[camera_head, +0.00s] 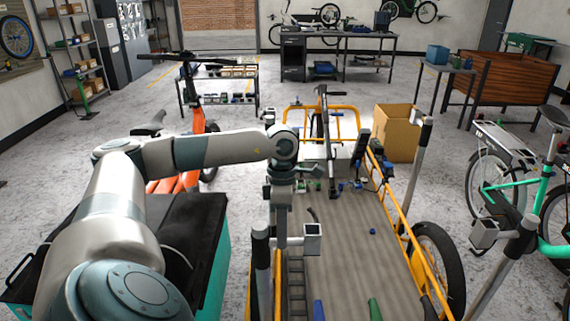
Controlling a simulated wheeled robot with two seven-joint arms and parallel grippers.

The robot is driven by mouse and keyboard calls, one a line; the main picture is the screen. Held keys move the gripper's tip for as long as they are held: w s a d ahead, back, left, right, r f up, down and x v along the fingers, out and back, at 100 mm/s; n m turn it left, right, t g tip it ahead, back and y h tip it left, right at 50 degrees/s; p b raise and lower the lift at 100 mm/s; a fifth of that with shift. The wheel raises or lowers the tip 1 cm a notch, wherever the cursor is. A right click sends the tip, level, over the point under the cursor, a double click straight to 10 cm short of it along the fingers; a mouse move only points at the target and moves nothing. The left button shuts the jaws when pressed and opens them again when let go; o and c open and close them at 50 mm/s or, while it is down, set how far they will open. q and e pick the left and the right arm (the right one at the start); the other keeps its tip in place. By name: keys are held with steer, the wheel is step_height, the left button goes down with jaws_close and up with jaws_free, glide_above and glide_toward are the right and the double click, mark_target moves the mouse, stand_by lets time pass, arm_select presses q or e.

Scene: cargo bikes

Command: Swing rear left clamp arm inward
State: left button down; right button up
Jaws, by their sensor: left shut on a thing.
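The rear left clamp arm (311,239) shows a light square block at its end. It stands out to the right of a dark-topped upright post (261,250), over the left edge of the cargo bed (345,255). My left gripper (281,240) reaches down from above and is shut on the clamp arm, between the post and the block. The fingers are small, and the exact contact is partly hidden. On the right, a similar clamp arm (484,235) with a light block sits by a tilted post (506,260). My right gripper is not in view.
Yellow rails (392,215) and a wheel (440,265) edge the bed's right side. Small blue and green parts lie on the bed. A cardboard box (396,135) stands beyond it. A green bike (500,180) stands right; a black-topped case (195,220) is left.

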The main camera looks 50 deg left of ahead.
arm_select(q)
steer(key=c, duration=1.6)
jaws_free()
steer(key=shift+c, duration=0.2)
steer(key=shift+r, duration=0.1)
steer(key=shift+w+a+r, duration=0.1)
steer(key=shift+r, duration=0.4)
step_height(320, 180, up, 16)
steer(key=w+a+p, duration=0.1)
steer(key=w+a, duration=0.1)
steer(key=shift+a, duration=0.2)
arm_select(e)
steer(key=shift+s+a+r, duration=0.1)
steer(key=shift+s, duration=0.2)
